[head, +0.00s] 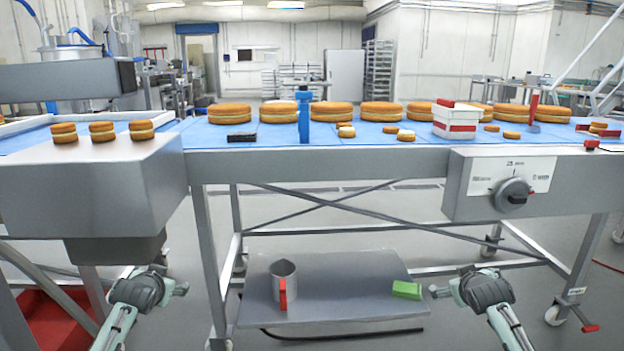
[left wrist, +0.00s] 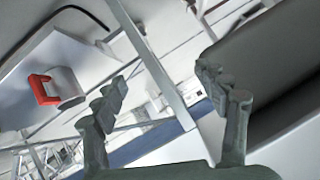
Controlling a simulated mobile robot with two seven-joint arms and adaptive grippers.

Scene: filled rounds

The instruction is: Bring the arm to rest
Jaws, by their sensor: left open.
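My left gripper (head: 168,279) is at the lower left of the head view, below the grey box at the belt's left end. In the left wrist view its two fingers (left wrist: 163,86) are spread apart with nothing between them. My right gripper (head: 452,281) is at the lower right, in front of the belt's frame and right of the low shelf. Its fingers look spread apart and hold nothing that I can see. Both grippers hang low, clear of the belt top.
A blue belt (head: 375,142) carries several filled rounds (head: 331,112) and a white and red box (head: 455,121). Three small rounds (head: 102,132) stand on the grey box (head: 90,185). The low shelf (head: 335,306) bears a metal jug (head: 284,273) and a green block (head: 407,290).

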